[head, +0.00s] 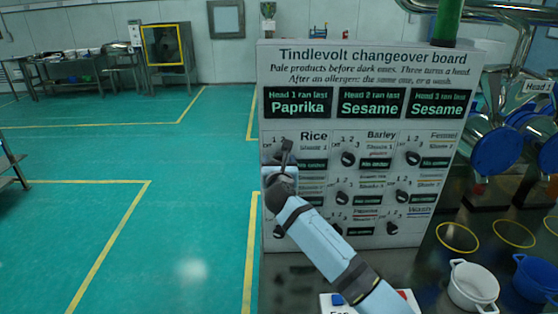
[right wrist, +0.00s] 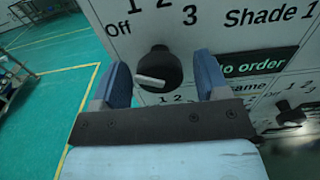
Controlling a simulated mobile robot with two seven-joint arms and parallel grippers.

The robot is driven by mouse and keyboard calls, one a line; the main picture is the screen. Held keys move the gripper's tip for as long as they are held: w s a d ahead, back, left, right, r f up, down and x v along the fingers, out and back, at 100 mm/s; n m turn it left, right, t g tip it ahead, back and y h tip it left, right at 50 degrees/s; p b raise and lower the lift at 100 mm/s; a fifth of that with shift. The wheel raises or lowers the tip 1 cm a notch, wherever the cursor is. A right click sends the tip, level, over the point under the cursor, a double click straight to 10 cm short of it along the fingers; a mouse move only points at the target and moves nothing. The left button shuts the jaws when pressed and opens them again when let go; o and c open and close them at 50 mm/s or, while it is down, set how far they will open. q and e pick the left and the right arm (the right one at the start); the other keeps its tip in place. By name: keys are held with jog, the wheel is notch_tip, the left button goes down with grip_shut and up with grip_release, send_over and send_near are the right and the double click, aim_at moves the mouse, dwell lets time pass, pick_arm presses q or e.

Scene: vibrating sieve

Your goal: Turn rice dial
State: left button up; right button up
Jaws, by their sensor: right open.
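The rice dial (right wrist: 158,66) is a black knob with a white pointer, on the white changeover board (head: 360,255). In the right wrist view its pointer lies toward the lower left, with Off, 1, 2 and 3 printed around the knob. My right gripper (right wrist: 163,76) is open, with one blue finger on each side of the dial. I cannot tell whether the fingers touch it. In the head view my right gripper (head: 281,158) covers most of the dial, below and left of the Rice label (head: 313,136). My left gripper is not in view.
Other dials sit close by, such as the barley dial (head: 348,158) to the right. A white pot (head: 473,285) and a blue pot (head: 535,277) stand on the dark counter at the right. The green floor left of the board is open.

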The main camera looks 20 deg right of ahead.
jog(key=shift+w+d, duration=0.1)
jog(key=shift+w, duration=0.3)
jog(key=shift+c, duration=0.5)
jog(key=c, duration=0.8)
